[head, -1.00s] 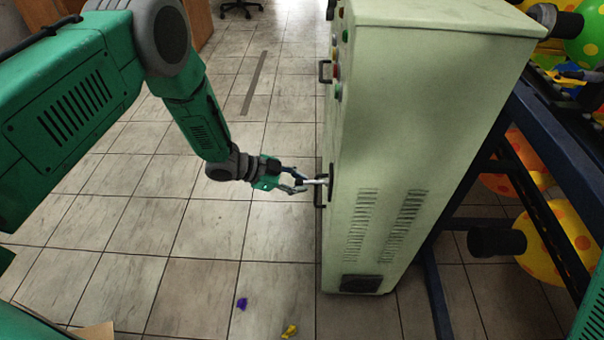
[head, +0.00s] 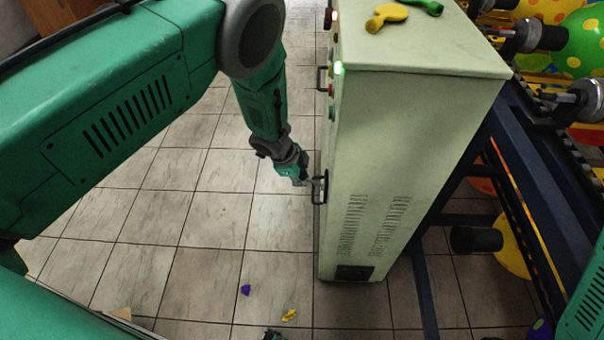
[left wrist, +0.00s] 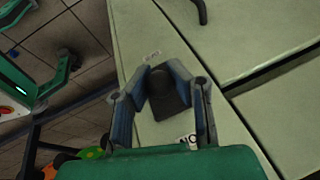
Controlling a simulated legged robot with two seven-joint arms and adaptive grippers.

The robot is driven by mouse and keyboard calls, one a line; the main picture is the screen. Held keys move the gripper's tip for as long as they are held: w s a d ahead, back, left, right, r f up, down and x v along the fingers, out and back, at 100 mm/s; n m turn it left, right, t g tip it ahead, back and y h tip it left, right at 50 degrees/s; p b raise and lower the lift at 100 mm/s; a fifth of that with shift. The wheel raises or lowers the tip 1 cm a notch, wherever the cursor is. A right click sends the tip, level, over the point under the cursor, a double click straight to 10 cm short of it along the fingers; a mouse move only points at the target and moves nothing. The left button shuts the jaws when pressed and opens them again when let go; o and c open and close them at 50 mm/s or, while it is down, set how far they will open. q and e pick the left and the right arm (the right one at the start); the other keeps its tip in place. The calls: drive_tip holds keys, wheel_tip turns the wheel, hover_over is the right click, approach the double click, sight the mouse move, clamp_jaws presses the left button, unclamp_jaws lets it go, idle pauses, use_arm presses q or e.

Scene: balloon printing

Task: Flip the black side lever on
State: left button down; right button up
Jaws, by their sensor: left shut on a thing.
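The black side lever (left wrist: 172,82) is in the left wrist view, between my left gripper's (left wrist: 164,92) two fingers. It has a dark rounded end and stands on a black plate on the pale green cabinet. A printed ON label (left wrist: 188,139) shows upside down beside it. In the head view my left gripper (head: 311,183) is against the left side of the cabinet (head: 400,150), shut on the lever; the lever itself is mostly hidden there. A green lamp (head: 338,68) glows on the same side.
Yellow (head: 387,16) and green (head: 428,6) deflated balloons lie on the cabinet top. A dark blue frame (head: 455,190) with balloons stands at the right. Small purple (head: 245,290) and yellow (head: 289,315) scraps lie on the floor.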

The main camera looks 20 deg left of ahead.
use_arm(q)
drive_tip(key=shift+w+d+r, duration=0.1)
drive_tip(key=shift+w, duration=0.05)
drive_tip(key=c, duration=1.4)
unclamp_jaws()
drive_tip(key=shift+o, duration=0.2)
drive_tip(key=v, duration=1.1)
drive_tip(key=shift+r, duration=0.35)
